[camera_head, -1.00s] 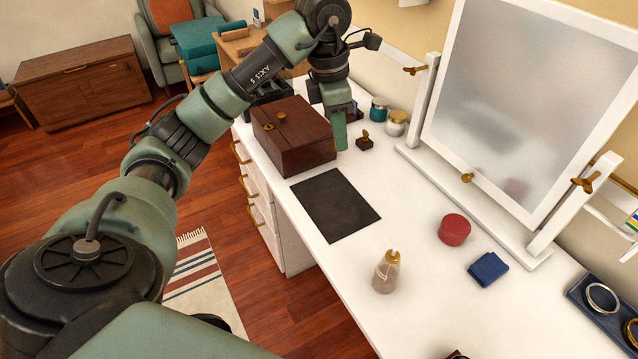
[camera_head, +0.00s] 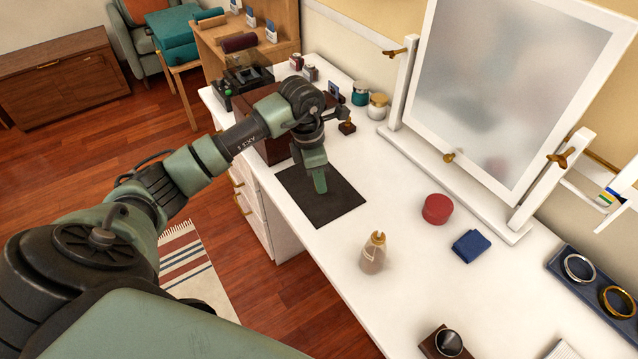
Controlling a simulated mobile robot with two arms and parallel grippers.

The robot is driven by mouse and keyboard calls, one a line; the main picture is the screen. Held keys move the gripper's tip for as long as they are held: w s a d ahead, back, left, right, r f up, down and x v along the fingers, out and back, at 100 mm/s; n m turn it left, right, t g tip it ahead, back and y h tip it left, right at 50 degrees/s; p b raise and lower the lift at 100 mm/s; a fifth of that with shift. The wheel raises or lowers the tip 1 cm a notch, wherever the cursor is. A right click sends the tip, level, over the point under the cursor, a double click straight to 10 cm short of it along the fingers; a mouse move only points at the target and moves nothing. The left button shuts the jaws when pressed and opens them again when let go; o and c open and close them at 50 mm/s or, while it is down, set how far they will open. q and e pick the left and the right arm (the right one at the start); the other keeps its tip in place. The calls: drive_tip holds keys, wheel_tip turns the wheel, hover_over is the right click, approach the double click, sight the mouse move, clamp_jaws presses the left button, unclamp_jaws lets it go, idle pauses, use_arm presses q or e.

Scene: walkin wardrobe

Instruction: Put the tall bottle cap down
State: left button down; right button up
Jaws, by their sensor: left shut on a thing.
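My left gripper (camera_head: 320,181) is shut and points down over the black mat (camera_head: 336,212) on the white dressing table. The tall bottle cap cannot be made out; the green fingers hide what is between them. I cannot tell whether the fingertips touch the mat. A small bottle (camera_head: 374,256) with a gold neck stands upright on the table, in front of the mat to the right. My right gripper is not in view.
A brown wooden box (camera_head: 272,150) stands behind my left arm. A red round box (camera_head: 437,209), a folded blue cloth (camera_head: 471,246) and a mirror stand (camera_head: 512,236) are to the right. Jars (camera_head: 378,106) stand at the back. The table around the bottle is clear.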

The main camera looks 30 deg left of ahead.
use_arm(q)
wheel_tip(320, 180, down, 2)
drive_tip(key=shift+f, duration=0.2)
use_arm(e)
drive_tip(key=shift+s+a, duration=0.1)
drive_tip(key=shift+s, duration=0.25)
use_arm(q)
drive_tip(key=shift+f, duration=0.2)
drive_tip(key=c, duration=1.2)
unclamp_jaws()
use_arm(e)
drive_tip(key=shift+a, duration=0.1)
use_arm(q)
drive_tip(key=shift+r, duration=0.1)
drive_tip(key=shift+r, duration=0.25)
drive_tip(key=r, duration=0.4)
drive_tip(key=a+r, duration=0.1)
drive_tip(key=r, duration=0.2)
drive_tip(key=s+r+b, duration=0.1)
drive_tip(key=r, duration=0.3)
drive_tip(key=shift+s+a+r, duration=0.1)
drive_tip(key=shift+a+r, duration=0.05)
drive_tip(key=shift+r, duration=0.15)
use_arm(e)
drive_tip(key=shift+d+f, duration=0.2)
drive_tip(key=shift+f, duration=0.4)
